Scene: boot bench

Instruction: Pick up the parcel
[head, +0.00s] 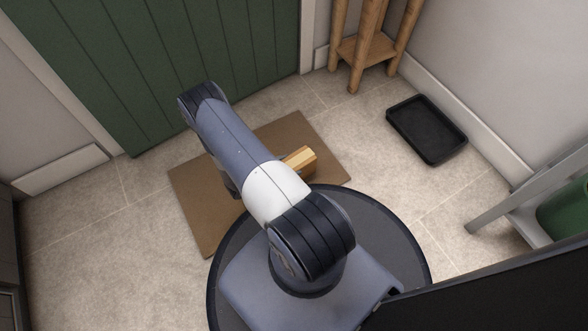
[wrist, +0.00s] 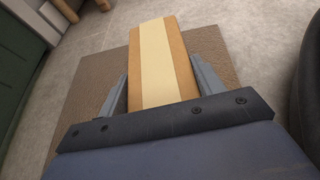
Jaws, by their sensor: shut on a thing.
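The parcel (wrist: 158,62) is an orange-brown box with a pale stripe down its middle. In the wrist view it lies between the two grey fingers of my gripper (wrist: 162,85), which are shut on its sides. In the head view only one end of the parcel (head: 300,159) shows, beside the white part of my arm and over the brown mat. My arm hides the rest of the parcel and most of the gripper there. I cannot tell whether the parcel touches the mat.
The brown doormat (head: 208,222) lies before a green door (head: 190,60). A black tray (head: 427,128) is on the floor at right. A wooden stand (head: 362,50) is at the back. A grey frame (head: 510,190) stands at far right. Tiled floor is clear at left.

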